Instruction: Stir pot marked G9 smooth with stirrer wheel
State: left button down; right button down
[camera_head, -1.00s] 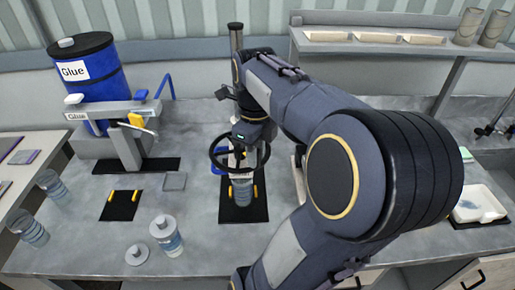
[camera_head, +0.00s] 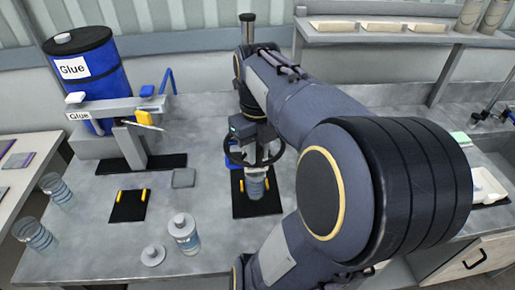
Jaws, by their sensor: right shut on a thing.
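A black stirrer wheel (camera_head: 279,155) sits on the stirring stand, above a clear pot with bluish contents (camera_head: 257,189). The pot stands upright on a black mat (camera_head: 243,209) between yellow stops; I cannot read a mark on it. My right gripper (camera_head: 246,143) reaches down at the back left of the wheel and is shut on it; its fingertips are mostly hidden by the wrist and stand. My left gripper is not in view.
A blue glue drum (camera_head: 88,75) and its dispenser stand at the left. A lidded jar (camera_head: 184,235), a loose lid (camera_head: 153,255) and two clear pots (camera_head: 36,235) are at the front left. An empty black mat (camera_head: 129,206) lies between. A shelf (camera_head: 400,38) is behind my arm.

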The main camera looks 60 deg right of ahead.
dwell(0.3)
jog(key=c, duration=1.3)
grip_release()
jog(key=shift+w+a, duration=0.1)
jog(key=shift+r, duration=3.9)
